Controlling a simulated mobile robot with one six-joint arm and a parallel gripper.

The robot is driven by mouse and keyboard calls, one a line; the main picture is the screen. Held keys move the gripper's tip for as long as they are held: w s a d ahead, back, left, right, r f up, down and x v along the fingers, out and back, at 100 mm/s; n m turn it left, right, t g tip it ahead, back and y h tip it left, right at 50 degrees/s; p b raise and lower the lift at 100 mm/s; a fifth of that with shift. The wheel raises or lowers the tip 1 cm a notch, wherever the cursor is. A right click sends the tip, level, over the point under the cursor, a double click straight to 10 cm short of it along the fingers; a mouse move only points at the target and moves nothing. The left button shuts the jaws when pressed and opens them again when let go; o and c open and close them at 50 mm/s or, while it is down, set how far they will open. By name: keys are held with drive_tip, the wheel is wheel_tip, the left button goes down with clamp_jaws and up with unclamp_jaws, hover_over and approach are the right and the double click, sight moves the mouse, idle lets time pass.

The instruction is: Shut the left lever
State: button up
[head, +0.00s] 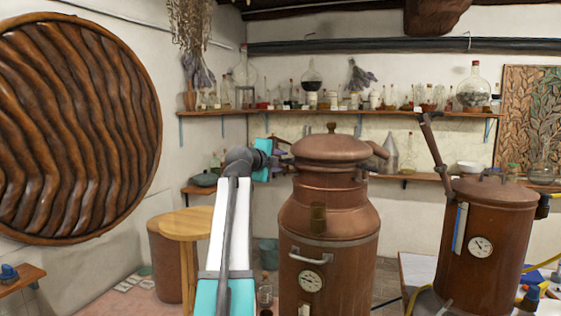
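A copper still (329,220) with a domed lid stands right of my arm in the head view. A grey bar handle (310,258) and a round dial (310,281) are on its front. My gripper (280,157), turquoise with dark fingers, is at the upper left of this still, beside its lid. The fingers are small and partly hidden, so I cannot tell whether they are apart or hold anything. A long brown lever (432,143) stands steeply upright at the second copper vessel (487,240) on the right. I cannot clearly make out a lever on the left still.
A round wooden table (187,226) stands left of my arm. Shelves with bottles (400,112) line the back wall. A large carved wooden disc (75,128) hangs on the left wall. A white-topped table (418,270) is at the right.

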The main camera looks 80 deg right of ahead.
clamp_jaws()
drive_tip(key=shift+w+a+n+t+h+b, duration=0.1)
drive_tip(key=shift+a+n+t+h+b, duration=0.1)
drive_tip(key=shift+n+t, duration=0.4)
drive_tip(key=shift+a+n+t+h+b, duration=0.15)
drive_tip(key=shift+n+t, duration=0.25)
drive_tip(key=shift+t, duration=0.3)
drive_tip(key=shift+a+n+t+y+b, duration=0.65)
drive_tip(key=shift+n+t+y+b, duration=0.5)
drive_tip(key=shift+n+t, duration=1.25)
drive_tip(key=shift+a+n+t+y+b, duration=0.6)
drive_tip(key=shift+n+t+y+b, duration=0.5)
drive_tip(key=shift+n+t, duration=1.25)
drive_tip(key=shift+a+n+t+y+b, duration=0.8)
drive_tip(key=shift+n+t+y, duration=0.7)
drive_tip(key=shift+t, duration=1.55)
drive_tip(key=shift+w+n, duration=0.1)
drive_tip(key=shift+n, duration=0.25)
unclamp_jaws()
